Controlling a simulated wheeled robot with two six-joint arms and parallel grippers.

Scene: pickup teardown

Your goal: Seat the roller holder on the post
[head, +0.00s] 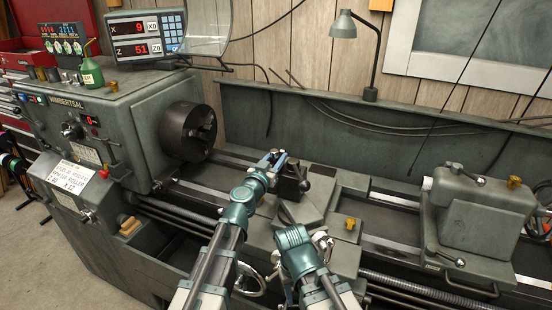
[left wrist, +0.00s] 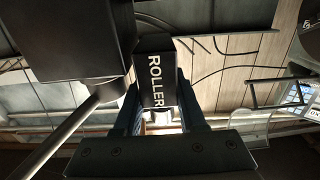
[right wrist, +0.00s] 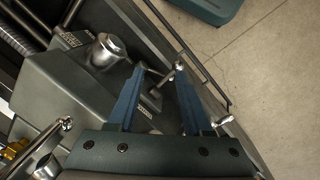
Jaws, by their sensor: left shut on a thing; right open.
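My left gripper (head: 271,161) is at the near left side of the dark tool post (head: 290,182), above the carriage. In the left wrist view its fingers are shut on the roller holder (left wrist: 155,80), a black block with the white word ROLLER. A large dark block with a lever rod, which looks like the post (left wrist: 65,45), fills the upper left there, close beside the holder. I cannot tell whether they touch. In the head view the gripper mostly hides the holder. My right gripper (right wrist: 159,70) is open and empty, pointing down over the carriage front.
The lathe chuck (head: 188,131) is left of the post and the tailstock (head: 475,210) is to the right. Below my right gripper are a round metal knob (right wrist: 105,50) and thin levers with ball ends. A lamp (head: 350,50) stands behind.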

